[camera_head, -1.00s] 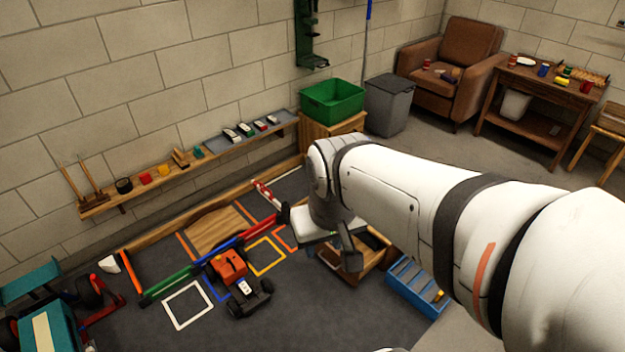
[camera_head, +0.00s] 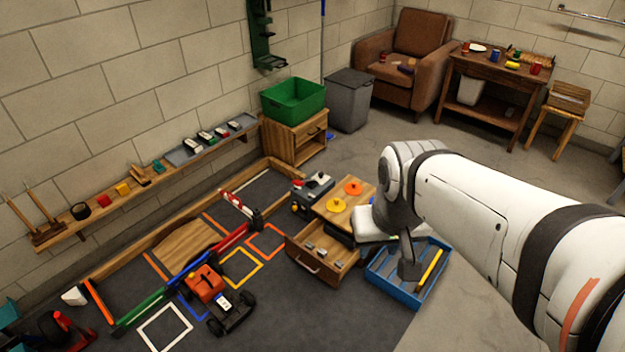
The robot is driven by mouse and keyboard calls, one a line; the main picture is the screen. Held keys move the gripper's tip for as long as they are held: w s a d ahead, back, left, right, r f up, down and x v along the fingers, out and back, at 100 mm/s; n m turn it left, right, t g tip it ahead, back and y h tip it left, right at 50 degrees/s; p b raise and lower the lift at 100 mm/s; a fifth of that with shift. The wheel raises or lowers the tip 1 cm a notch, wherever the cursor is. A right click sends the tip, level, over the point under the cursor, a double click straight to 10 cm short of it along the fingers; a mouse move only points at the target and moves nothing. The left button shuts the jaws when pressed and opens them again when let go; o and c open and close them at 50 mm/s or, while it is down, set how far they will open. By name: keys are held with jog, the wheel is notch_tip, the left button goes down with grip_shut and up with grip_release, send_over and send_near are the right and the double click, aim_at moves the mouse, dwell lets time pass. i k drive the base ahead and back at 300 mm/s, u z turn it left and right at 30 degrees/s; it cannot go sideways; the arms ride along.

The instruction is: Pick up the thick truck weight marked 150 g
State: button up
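No marking of 150 g can be read, so I cannot tell which thing is the thick truck weight. Several small grey pieces (camera_head: 322,254) lie in an open wooden drawer (camera_head: 318,272). An orange disc (camera_head: 352,188) and a yellow disc (camera_head: 337,205) lie on the wooden top (camera_head: 326,212) above that drawer. My gripper (camera_head: 409,272) points down over the blue tray (camera_head: 378,283), to the right of the drawer. It is seen from behind and small, so its opening does not show.
A yellow bar (camera_head: 431,268) lies in the blue tray. An orange racecar (camera_head: 206,285) sits on the dark mat among coloured squares and barriers. Open floor (camera_head: 440,315) lies front right.

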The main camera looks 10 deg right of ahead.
aim_at(322, 253)
jog(key=u, duration=0.05)
jog(key=i, duration=1)
jog(key=z, duration=1.9)
jog(key=k, duration=0.9)
jog(key=u, duration=0.85)
